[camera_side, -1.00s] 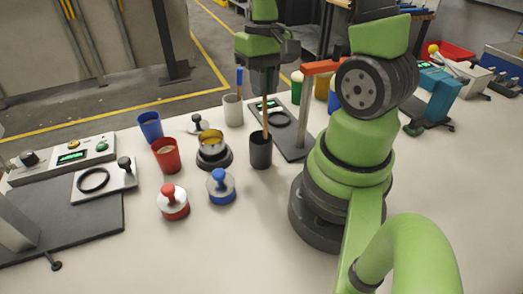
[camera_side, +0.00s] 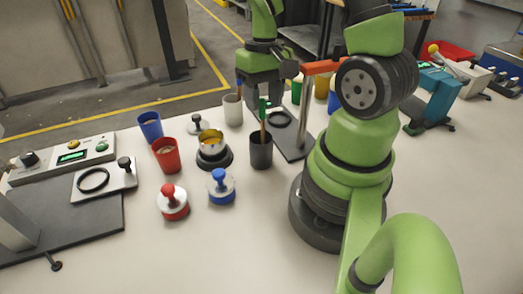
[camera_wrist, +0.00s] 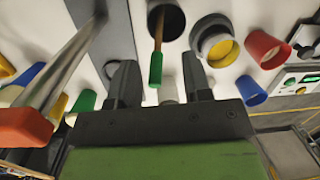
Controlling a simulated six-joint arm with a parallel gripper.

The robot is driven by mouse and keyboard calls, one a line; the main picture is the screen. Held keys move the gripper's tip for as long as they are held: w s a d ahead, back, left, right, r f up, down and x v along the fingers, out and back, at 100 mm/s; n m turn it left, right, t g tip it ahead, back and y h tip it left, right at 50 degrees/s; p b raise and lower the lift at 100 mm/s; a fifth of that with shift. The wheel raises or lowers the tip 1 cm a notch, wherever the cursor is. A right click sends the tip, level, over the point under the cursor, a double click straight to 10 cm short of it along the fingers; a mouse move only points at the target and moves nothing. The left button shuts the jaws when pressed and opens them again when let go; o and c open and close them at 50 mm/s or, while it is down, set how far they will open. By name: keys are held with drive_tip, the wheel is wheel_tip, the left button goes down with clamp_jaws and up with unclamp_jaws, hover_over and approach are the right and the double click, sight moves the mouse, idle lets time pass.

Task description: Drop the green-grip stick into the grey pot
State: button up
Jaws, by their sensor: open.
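The green-grip stick (camera_side: 263,108) stands in the dark grey pot (camera_side: 261,153), leaning slightly, with its green end up and its lower end hidden inside. In the wrist view the green grip (camera_wrist: 156,70) and its wooden shaft rise out of the dark pot (camera_wrist: 178,22). My gripper (camera_wrist: 160,84) is open, with its two fingers apart and nothing held between them. In the side view my gripper (camera_side: 267,97) is behind and above the pot, close to the stick's top. In the wrist view the grip lies ahead of the gap between the fingers.
A white cup (camera_side: 232,112) with a blue-topped stick stands behind the pot. A yellow-topped round holder (camera_side: 212,151), red cup (camera_side: 166,157) and blue cup (camera_side: 150,126) are left. An orange-topped post (camera_side: 307,105) stands close right.

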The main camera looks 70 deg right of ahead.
wheel_tip(320, 180, up, 10)
drive_tip(key=d, duration=0.1)
drive_tip(key=shift+w+d, duration=0.15)
drive_tip(key=shift+w, duration=0.05)
drive_tip(key=shift+f, duration=0.1)
idle(0.3)
drive_tip(key=s+a+r+n+t, duration=0.1)
drive_tip(key=s+a+r+t, duration=0.1)
drive_tip(key=a, duration=0.5)
drive_tip(key=s+a+r+n+t, duration=0.2)
drive_tip(key=a+r+t, duration=0.3)
drive_tip(key=a, duration=0.1)
drive_tip(key=shift+s+a+r+t, duration=0.2)
drive_tip(key=shift+a+r+t, duration=0.1)
drive_tip(key=shift+a+r, duration=0.1)
